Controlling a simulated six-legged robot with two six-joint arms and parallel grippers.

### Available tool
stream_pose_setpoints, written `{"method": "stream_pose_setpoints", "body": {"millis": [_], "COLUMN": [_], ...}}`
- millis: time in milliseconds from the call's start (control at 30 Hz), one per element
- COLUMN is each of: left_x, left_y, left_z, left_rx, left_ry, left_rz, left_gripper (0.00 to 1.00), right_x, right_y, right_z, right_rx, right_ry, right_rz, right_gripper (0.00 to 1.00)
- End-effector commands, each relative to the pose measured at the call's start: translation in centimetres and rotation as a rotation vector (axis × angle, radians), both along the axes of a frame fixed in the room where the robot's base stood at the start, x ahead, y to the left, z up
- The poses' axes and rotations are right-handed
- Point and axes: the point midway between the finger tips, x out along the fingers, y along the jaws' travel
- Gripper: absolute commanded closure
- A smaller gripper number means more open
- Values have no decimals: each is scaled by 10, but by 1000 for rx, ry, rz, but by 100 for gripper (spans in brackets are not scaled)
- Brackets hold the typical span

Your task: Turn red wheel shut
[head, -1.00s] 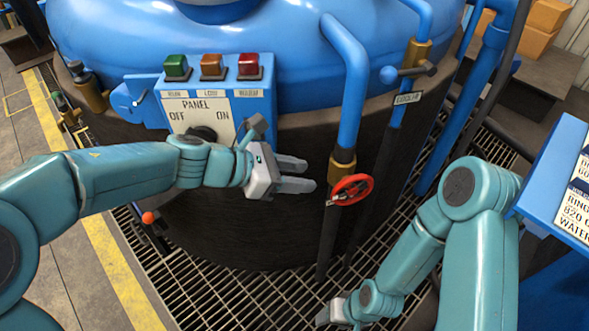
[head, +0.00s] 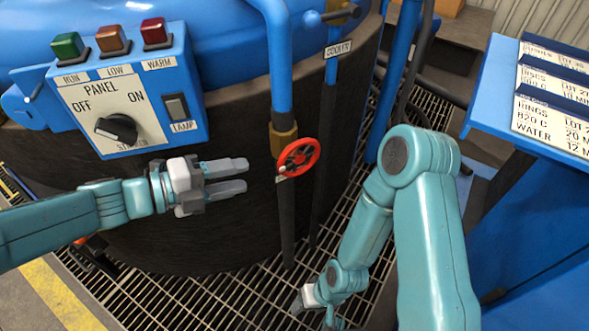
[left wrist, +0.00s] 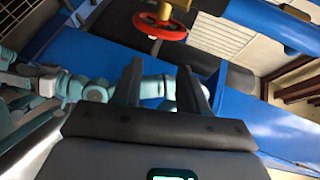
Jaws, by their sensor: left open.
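The red wheel (head: 299,156) is a small spoked handwheel on a brass fitting (head: 284,141) at the foot of a blue pipe, right of centre in the head view. In the left wrist view the red wheel (left wrist: 159,26) is at the top, beyond the fingertips. My left gripper (head: 246,175) is open and empty, to the left of the wheel and apart from it, with its fingers pointing toward it. Its two fingers also show in the left wrist view (left wrist: 163,76). My right gripper (head: 303,299) is low in the head view, partly hidden by its own arm; its jaws are unclear.
The blue control panel (head: 121,108) with a dial and coloured buttons is above my left gripper. A pipe with a COOLER label (head: 338,48) runs just right of the wheel. A blue stand with lot cards (head: 553,97) is at the right. Floor grating (head: 240,292) lies below.

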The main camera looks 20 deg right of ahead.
Motion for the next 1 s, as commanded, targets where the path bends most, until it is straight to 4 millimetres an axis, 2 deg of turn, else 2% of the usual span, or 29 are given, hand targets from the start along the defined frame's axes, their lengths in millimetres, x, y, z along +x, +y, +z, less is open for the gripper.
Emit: {"method": "stream_pose_setpoints", "body": {"millis": [33, 200, 300, 400, 533, 667, 1000], "left_x": [0, 1, 3, 5, 6, 8, 22], "left_y": [3, 11, 17, 20, 21, 9, -68], "left_z": [-17, -36, -42, -44, -44, -45, -47], "left_rx": [-51, -249, -341, -402, -439, -442, -439], "left_ry": [164, 789, 1083, 1284, 1407, 1425, 1420], "left_rz": [45, 175, 215, 232, 238, 237, 236], "left_gripper": [57, 57, 57, 57, 57, 57, 57], "right_x": [1, 2, 3, 3, 3, 4, 9], "right_y": [-1, -2, -2, -3, -3, -4, -8], "right_z": [-18, -47, -58, -64, -67, -71, -94], "right_rx": [0, -2, -2, -2, -2, -3, -6], "right_ry": [-1, -2, -5, -5, -6, -8, -16], "right_rz": [-3, -7, -10, -12, -13, -16, -34], "right_gripper": [43, 43, 43, 43, 43, 43, 43]}}
